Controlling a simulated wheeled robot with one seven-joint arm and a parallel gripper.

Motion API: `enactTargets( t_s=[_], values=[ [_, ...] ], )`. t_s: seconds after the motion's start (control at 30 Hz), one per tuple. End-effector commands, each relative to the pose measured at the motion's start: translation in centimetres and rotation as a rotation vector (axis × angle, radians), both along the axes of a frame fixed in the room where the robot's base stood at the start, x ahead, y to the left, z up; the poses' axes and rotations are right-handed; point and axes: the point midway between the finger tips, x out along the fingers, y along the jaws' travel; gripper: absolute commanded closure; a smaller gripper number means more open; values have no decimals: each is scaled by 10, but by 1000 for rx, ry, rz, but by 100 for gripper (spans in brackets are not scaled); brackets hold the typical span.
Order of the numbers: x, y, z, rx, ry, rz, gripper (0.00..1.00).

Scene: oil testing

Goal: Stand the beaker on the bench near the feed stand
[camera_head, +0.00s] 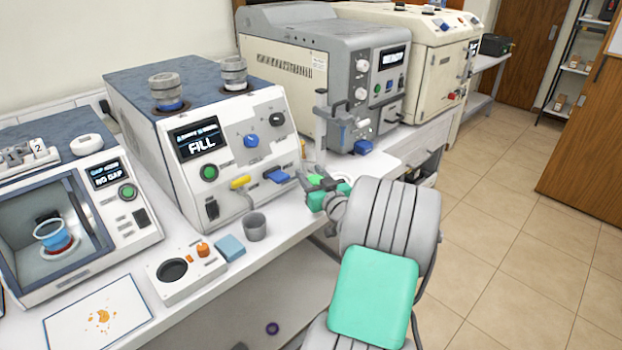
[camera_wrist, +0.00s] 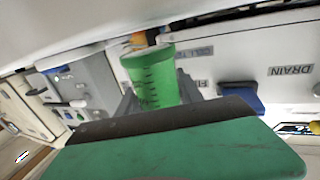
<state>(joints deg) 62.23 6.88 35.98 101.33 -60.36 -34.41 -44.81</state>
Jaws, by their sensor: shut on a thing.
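The beaker (camera_wrist: 150,82) is green with dark graduation marks and sits between my gripper's fingers (camera_wrist: 158,94) in the wrist view. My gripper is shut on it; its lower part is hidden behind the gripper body. In the head view my gripper (camera_head: 324,188) is above the bench's front edge, right of the fill machine (camera_head: 225,135), with a bit of green beaker (camera_head: 318,181) showing. A grey upright post with arms (camera_head: 321,130), perhaps the feed stand, rises just behind my gripper. I cannot tell the gap between beaker and bench.
Larger grey (camera_head: 345,60) and cream machines (camera_head: 430,60) stand behind.

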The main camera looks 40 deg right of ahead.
Motion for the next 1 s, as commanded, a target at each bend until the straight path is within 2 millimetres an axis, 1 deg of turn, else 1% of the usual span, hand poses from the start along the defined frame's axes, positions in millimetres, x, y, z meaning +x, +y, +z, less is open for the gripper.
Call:
enactTargets(
  t_s=[0.03,0.1,0.33,0.5,0.53,0.77,1.0],
  values=[
    [0,-1,-8,3,0,-1,100],
    [0,0,-14,1,0,0,100],
    [-1,0,-15,-2,-2,0,100],
    [-1,0,-19,-2,-2,0,100],
    [-1,0,-18,-1,-1,0,55],
    [-1,0,-17,0,-1,0,36],
    [-1,0,-17,0,-1,0,35]
  ],
)
